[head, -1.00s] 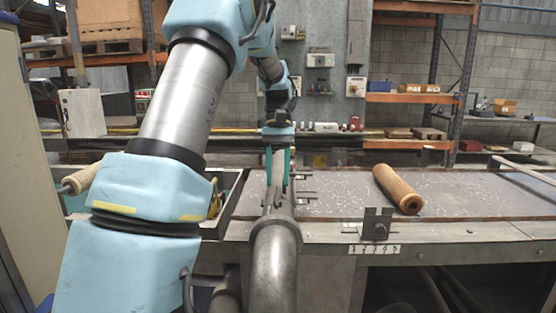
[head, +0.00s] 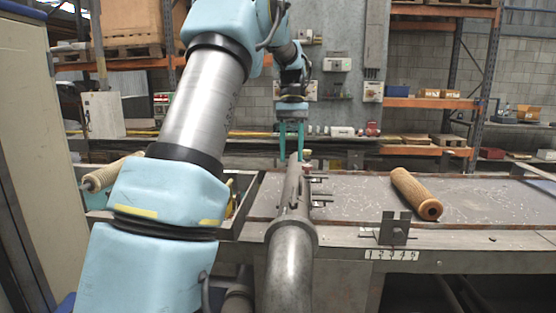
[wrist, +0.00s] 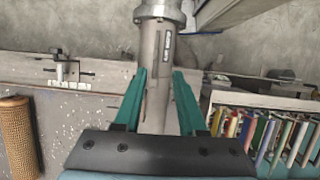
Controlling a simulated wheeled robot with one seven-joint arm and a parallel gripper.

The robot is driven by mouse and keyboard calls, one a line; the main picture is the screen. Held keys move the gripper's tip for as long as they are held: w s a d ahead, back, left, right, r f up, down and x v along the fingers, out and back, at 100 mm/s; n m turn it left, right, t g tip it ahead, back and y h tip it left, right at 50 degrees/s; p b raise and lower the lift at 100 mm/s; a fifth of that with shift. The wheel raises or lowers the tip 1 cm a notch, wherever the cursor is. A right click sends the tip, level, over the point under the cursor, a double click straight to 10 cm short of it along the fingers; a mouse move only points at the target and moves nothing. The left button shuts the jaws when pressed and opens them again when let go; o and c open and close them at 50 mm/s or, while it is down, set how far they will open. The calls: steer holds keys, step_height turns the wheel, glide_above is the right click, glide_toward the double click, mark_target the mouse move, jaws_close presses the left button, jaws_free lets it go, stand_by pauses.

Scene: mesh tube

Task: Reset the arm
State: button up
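My gripper (head: 291,158) is in the air at the far end of the grey metal pipe (head: 291,260). Its teal fingers are apart and hold nothing. In the wrist view my gripper (wrist: 158,88) shows the pipe (wrist: 155,75) in the gap between the fingers, beyond them. A tan mesh tube (head: 416,193) lies on the bench at right; it also shows at the left edge of the wrist view (wrist: 18,135). Another tan tube (head: 112,172) lies at left, partly hidden by my arm.
The bench (head: 350,195) has bare room between the pipe and the right tube. A small metal bracket (head: 394,229) stands on its front edge. A tray (wrist: 290,101) with several coloured upright items is beside the pipe. Shelves (head: 430,102) stand behind.

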steer(key=s+a+f+t, duration=0.5)
steer(key=s+a+f, duration=1.1)
steer(key=s, duration=0.1)
steer(key=shift+s+n+t+h, duration=0.3)
steer(key=shift+s+t+h, duration=0.1)
